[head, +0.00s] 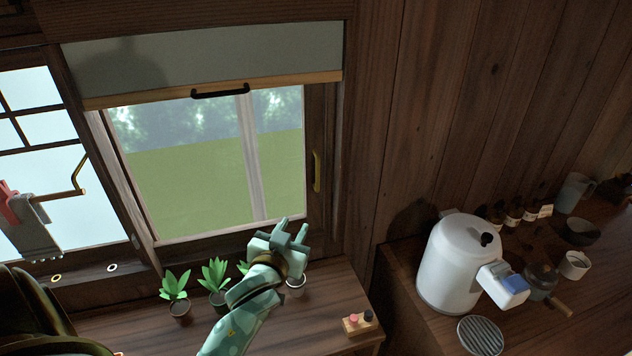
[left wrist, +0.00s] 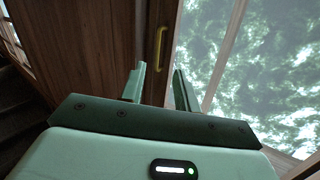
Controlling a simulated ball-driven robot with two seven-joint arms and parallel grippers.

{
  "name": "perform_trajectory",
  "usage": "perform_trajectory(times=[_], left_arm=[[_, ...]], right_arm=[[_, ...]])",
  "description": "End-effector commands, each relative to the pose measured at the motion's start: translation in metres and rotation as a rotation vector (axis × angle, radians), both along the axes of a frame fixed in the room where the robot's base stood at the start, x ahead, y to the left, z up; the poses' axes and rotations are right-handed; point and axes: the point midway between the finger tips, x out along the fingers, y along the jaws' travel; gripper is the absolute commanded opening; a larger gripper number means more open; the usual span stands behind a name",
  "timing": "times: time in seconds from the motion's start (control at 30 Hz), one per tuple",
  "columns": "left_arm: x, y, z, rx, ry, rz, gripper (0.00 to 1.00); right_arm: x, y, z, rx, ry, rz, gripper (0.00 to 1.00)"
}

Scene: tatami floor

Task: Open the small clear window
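The small clear window (head: 200,185) has a dark wooden frame, and its right stile stands close against the right jamb, so it looks closed. A brass handle (head: 317,171) is upright on that right stile; it also shows in the left wrist view (left wrist: 160,48), just beyond my fingertips. My left gripper (head: 293,228) is in front of the window's lower right, below and left of the handle in the head view. Its two fingers are apart with nothing between them, as the left wrist view (left wrist: 160,72) also shows. My right gripper is not in view.
A grey blind with a dark pull (head: 220,92) hangs over the window's top. Small potted plants (head: 215,278) stand on the sill counter beside my left arm. A wooden block (head: 358,321) lies to the right. A white urn (head: 450,262) stands on the right counter.

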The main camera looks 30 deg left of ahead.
Motion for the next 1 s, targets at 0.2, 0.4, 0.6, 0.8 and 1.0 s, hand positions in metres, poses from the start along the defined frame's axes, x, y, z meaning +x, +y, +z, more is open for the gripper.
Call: perform_trajectory(times=[0.2,0.4,0.6,0.8,1.0], left_arm=[[0.023,0.008,0.021,-0.091,-0.159,-0.010,0.32],[0.053,0.016,0.022,-0.090,-0.162,-0.011,0.32],[0.103,0.030,0.022,-0.089,-0.159,-0.011,0.32],[0.147,0.042,0.020,-0.089,-0.157,-0.011,0.32],[0.170,0.049,0.020,-0.090,-0.156,-0.011,0.32]], right_arm=[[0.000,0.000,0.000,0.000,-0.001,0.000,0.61],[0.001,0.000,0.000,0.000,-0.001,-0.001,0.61],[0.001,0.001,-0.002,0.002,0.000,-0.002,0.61],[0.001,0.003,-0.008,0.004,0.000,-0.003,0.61],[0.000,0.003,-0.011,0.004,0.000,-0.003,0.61]])
